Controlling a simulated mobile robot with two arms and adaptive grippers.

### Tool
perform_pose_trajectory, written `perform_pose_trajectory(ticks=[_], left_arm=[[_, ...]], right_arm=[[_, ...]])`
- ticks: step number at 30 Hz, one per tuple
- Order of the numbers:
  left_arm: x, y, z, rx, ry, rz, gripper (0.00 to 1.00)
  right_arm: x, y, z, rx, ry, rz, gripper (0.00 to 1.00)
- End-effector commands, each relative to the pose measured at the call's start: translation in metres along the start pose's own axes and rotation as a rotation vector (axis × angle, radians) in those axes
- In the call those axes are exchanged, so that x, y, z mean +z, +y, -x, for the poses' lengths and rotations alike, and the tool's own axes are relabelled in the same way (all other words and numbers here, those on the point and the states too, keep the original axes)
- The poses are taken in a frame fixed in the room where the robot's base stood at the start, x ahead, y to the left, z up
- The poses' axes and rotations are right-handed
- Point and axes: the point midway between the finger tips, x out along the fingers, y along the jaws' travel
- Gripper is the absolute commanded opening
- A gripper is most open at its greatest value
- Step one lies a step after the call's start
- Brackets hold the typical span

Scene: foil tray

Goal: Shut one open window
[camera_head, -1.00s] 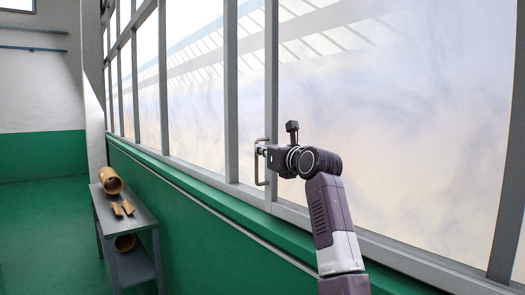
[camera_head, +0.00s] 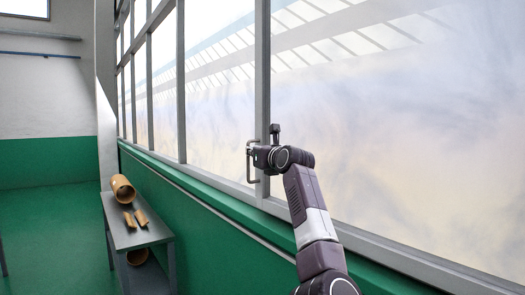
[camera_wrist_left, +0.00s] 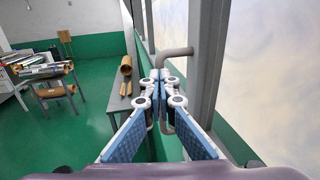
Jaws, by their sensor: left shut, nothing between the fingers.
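The tall window (camera_head: 380,130) has pale, cloudy panes in grey frames. Its grey bar handle (camera_head: 249,168) stands by an upright (camera_head: 263,80) in the head view. In this view the window's edge and that upright line up, and I see no clear gap between them. My left gripper (camera_head: 253,155) is at the handle. In the left wrist view my left gripper (camera_wrist_left: 158,76) has its fingertips together with nothing between them. The bent handle (camera_wrist_left: 178,51) is right beside the fingertips; I cannot tell whether they touch. My right gripper is not in view.
A grey bench (camera_head: 150,232) with an orange-brown tube (camera_head: 122,188) and two small pieces stands left along the green wall. A cluttered table (camera_wrist_left: 45,75) shows at the far left of the wrist view. The green floor (camera_head: 50,235) between is clear.

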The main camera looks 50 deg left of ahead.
Motion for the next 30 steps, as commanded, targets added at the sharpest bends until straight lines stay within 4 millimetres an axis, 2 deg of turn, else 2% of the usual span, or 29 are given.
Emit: perform_pose_trajectory(ticks=[1, 4, 7, 10, 18, 30], left_arm=[[0.007, 0.004, -0.012, 0.002, -0.005, -0.001, 0.00], [0.008, 0.008, -0.029, 0.001, -0.008, 0.001, 0.00], [0.008, 0.010, -0.041, 0.001, -0.009, 0.002, 0.00], [0.007, 0.011, -0.049, 0.001, -0.009, 0.002, 0.00], [0.004, 0.013, -0.054, 0.002, -0.007, 0.002, 0.00], [0.003, 0.009, -0.049, 0.001, -0.007, 0.001, 0.00]], right_arm=[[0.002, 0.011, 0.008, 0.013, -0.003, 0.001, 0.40], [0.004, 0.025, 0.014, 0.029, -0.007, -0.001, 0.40], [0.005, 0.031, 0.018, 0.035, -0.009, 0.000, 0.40], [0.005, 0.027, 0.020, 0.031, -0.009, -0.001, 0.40], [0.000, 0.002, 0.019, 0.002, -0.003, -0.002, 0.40], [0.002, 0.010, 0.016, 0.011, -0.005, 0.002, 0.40]])
